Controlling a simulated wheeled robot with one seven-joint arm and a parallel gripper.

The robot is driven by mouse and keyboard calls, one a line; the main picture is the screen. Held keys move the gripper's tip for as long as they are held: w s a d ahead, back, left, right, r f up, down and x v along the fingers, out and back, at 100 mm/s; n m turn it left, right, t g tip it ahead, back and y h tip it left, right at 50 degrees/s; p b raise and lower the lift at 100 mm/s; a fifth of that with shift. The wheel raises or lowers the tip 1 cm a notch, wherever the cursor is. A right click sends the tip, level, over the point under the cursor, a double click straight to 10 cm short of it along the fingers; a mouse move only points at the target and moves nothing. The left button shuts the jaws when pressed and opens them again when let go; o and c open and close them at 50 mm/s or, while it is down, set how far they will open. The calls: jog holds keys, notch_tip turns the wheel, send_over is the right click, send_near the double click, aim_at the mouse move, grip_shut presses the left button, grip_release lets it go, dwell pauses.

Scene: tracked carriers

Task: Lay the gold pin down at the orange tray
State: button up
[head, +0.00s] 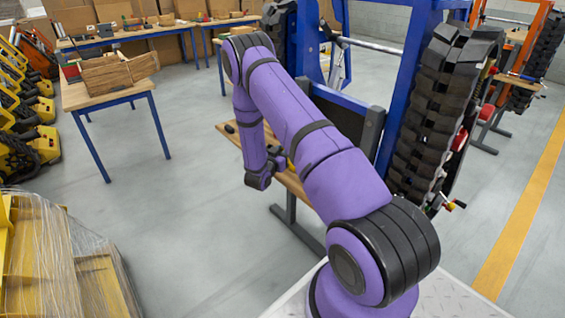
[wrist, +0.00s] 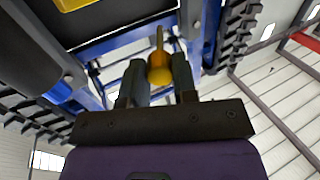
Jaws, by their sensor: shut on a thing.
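My gripper (wrist: 147,85) is shut on the gold pin (wrist: 159,68), which shows between the two dark fingers in the wrist view. The pin has a rounded near end and a thin shaft pointing away. In the head view my purple arm reaches out over a wooden bench, and its dark end hangs near the bench's front edge. The fingers and pin cannot be made out there. I cannot identify the orange tray in either view. A yellow-edged thing (wrist: 72,4) is cut off at the top left of the wrist view; I cannot tell what it is.
The wooden bench (head: 229,137) stands before a blue frame (head: 405,85) with black track (head: 435,120) beside it. A small dark object (head: 229,128) lies on the bench's left end. A table with wooden boxes (head: 108,76) is at left. Floor between is clear.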

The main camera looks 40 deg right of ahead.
jog(key=shift+f, duration=2.1)
jog(key=shift+f, duration=0.25)
jog(key=shift+s+a+f, duration=0.1)
jog(key=shift+s+f, duration=0.05)
jog(key=shift+f, duration=0.25)
